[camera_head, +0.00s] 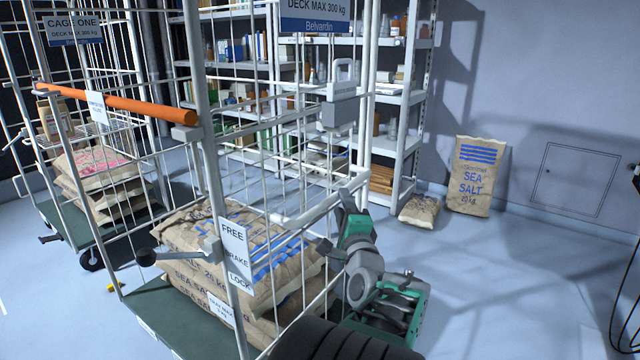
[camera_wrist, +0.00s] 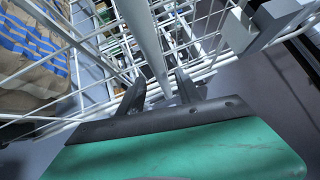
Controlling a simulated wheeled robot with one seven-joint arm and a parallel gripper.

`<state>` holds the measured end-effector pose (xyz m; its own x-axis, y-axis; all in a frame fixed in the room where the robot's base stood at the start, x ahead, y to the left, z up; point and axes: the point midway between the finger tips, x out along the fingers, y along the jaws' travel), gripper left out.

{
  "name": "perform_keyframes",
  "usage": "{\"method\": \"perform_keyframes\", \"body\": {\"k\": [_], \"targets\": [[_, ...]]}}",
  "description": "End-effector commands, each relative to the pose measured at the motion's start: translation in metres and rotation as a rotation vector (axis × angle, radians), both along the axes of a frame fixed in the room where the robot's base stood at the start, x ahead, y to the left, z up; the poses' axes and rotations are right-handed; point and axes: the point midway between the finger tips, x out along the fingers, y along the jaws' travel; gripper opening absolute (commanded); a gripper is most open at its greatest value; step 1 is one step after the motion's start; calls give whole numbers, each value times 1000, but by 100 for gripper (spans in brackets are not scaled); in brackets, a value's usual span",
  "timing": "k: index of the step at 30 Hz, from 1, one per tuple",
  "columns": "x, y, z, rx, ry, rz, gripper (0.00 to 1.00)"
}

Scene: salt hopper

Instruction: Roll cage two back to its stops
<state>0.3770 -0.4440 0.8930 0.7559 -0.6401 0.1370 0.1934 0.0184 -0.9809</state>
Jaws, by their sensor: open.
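Cage two, the nearer white wire cage (camera_head: 206,165), stands on a green deck (camera_head: 170,315) with stacked sea salt sacks (camera_head: 225,280) on it; blue-striped sacks also show in the wrist view (camera_wrist: 30,50). A brake lever with a black knob (camera_head: 147,257) sits beside a FREE / BRAKE / LOCK plate (camera_head: 236,252). My gripper (camera_head: 350,205) is at the cage's right side, by a white rail. In the wrist view my gripper's fingers (camera_wrist: 162,92) are apart, with a pale cage post (camera_wrist: 148,45) running between or just beyond them; contact cannot be told. The stops are not identifiable.
Cage one (camera_head: 75,130) stands at left, loaded with sacks. An orange bar (camera_head: 140,103) crosses between. Shelving (camera_head: 410,100) stands behind. A sea salt sack (camera_head: 474,180) leans on the wall, another (camera_head: 420,209) lies beside it. The floor (camera_head: 510,280) at right is clear.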

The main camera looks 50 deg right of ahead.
Motion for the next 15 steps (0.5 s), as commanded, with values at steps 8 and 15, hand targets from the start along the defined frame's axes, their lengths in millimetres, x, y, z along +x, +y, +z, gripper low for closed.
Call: {"method": "perform_keyframes", "body": {"k": [8,15], "targets": [[35,-27,4,0,2,5,41],[58,-47,10,-1,1,2,41]]}}
